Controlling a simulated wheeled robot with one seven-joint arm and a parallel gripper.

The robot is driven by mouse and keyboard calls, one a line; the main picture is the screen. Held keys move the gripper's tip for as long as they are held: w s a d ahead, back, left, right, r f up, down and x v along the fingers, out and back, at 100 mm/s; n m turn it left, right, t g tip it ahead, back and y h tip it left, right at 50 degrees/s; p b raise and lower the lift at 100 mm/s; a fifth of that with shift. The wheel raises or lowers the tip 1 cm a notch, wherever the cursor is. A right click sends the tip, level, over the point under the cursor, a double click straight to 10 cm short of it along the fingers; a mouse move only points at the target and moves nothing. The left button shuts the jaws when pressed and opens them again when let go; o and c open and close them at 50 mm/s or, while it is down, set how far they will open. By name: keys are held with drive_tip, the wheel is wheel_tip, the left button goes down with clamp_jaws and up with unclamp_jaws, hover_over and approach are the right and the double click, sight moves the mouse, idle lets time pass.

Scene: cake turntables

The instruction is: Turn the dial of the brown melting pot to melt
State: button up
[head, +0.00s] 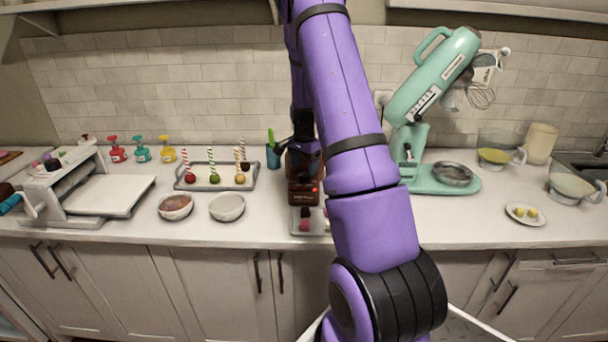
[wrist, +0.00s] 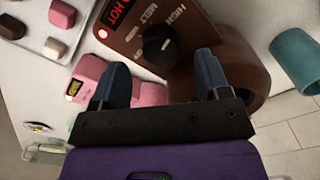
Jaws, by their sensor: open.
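The brown melting pot (head: 303,190) stands on the counter, partly hidden behind my arm in the head view. In the wrist view its brown front panel (wrist: 125,42) shows a lit red display reading HOT and the labels MELT and HIGH. The round black dial (wrist: 156,44) sits on this panel with a small light mark on it. I cannot tell for sure which label the mark points at. My gripper (wrist: 163,68) is open, with its two blue fingers apart on either side of the dial's line. The dial shows between and just beyond the fingertips; contact is not visible.
A pink appliance (wrist: 92,78) with a small display lies close by the left finger. A tray of sweets (wrist: 55,42) and a teal cup (wrist: 298,60) are near. The teal mixer (head: 430,180) stands right of my arm, two bowls (head: 227,207) to the left.

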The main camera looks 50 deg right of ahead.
sight(304, 174)
drive_tip(key=shift+f, duration=1.75)
drive_tip(key=c, duration=0.9)
drive_tip(key=shift+c, duration=0.2)
drive_tip(key=shift+n, duration=0.4)
drive_tip(key=n, duration=0.4)
drive_tip(key=shift+n, duration=2.5)
